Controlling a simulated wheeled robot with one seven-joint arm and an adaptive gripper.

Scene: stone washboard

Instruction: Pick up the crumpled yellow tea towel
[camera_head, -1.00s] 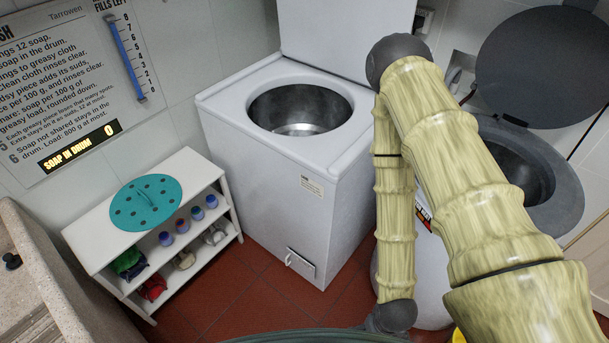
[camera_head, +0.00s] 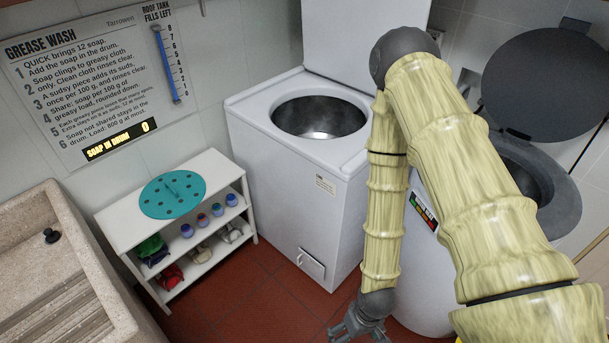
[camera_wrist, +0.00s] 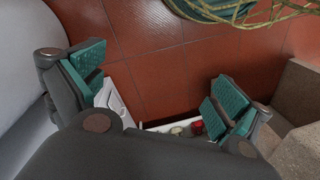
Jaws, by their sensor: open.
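No clearly yellow towel shows in either view. A pale beige crumpled cloth (camera_head: 201,252) lies on the lower shelf of the white rack (camera_head: 120,232); I cannot tell whether it is the yellow tea towel. A pale cloth also shows between my fingers in the wrist view (camera_wrist: 177,131), small and partly hidden. My gripper (camera_head: 362,328) is low over the red floor, to the right of the rack and apart from it. In the wrist view my gripper (camera_wrist: 158,85) has its teal pads wide apart with nothing between them.
A white washer (camera_head: 290,190) stands behind. A stone washboard sink (camera_head: 60,290) is at left. Red floor (camera_head: 275,310) is clear.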

